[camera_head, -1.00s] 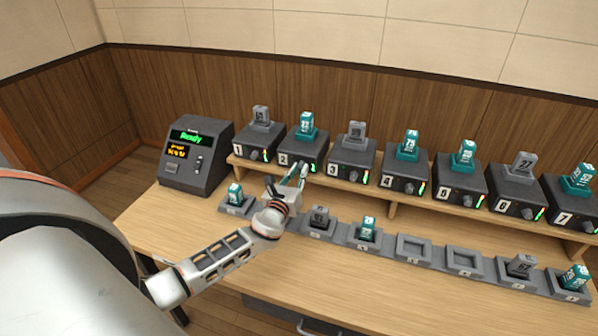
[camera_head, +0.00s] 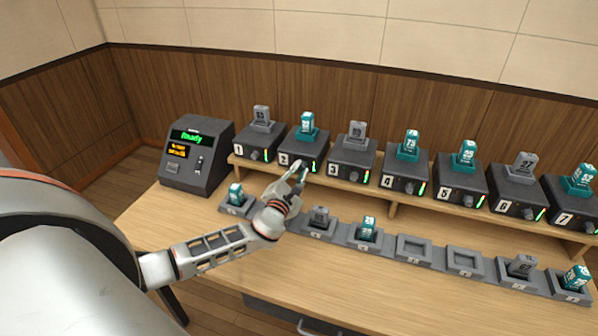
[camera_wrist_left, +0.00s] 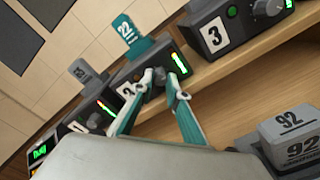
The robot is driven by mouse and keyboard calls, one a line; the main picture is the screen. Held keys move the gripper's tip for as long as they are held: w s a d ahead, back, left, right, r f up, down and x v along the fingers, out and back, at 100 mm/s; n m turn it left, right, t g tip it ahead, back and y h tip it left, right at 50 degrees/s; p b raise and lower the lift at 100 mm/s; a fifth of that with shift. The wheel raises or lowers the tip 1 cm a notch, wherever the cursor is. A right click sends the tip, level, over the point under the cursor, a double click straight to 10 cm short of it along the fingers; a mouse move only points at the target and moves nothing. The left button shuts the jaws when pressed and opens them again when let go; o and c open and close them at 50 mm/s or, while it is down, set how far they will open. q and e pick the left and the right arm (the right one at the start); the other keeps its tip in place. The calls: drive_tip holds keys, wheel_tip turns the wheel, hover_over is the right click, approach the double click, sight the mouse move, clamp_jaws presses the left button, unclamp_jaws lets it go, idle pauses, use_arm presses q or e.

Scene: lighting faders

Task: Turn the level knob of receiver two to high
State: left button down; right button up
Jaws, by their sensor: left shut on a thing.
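Receiver two (camera_head: 307,147) is a dark box with the label 2 on its front and a teal block marked 22 on top. My left gripper (camera_head: 298,172) is at its front panel. In the left wrist view, the two fingertips (camera_wrist_left: 162,77) are closed around the grey level knob (camera_wrist_left: 160,76), which is partly hidden between them. A lit level bar (camera_wrist_left: 180,68), mostly green, shows just right of the knob. The knob's pointer cannot be made out. My right gripper is not in view.
Receiver one (camera_head: 258,142) and receiver three (camera_head: 350,162) stand close on either side on the wooden shelf. A console (camera_head: 195,155) reading Ready is at the left. Below, a row of trays holds several blocks; two trays (camera_head: 414,249) are empty.

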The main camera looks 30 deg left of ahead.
use_arm(q)
drive_tip(key=m, duration=0.5)
drive_tip(key=shift+m, duration=1.7)
drive_tip(key=c, duration=2)
unclamp_jaws()
drive_tip(key=shift+o, duration=0.2)
drive_tip(key=shift+s, duration=0.1)
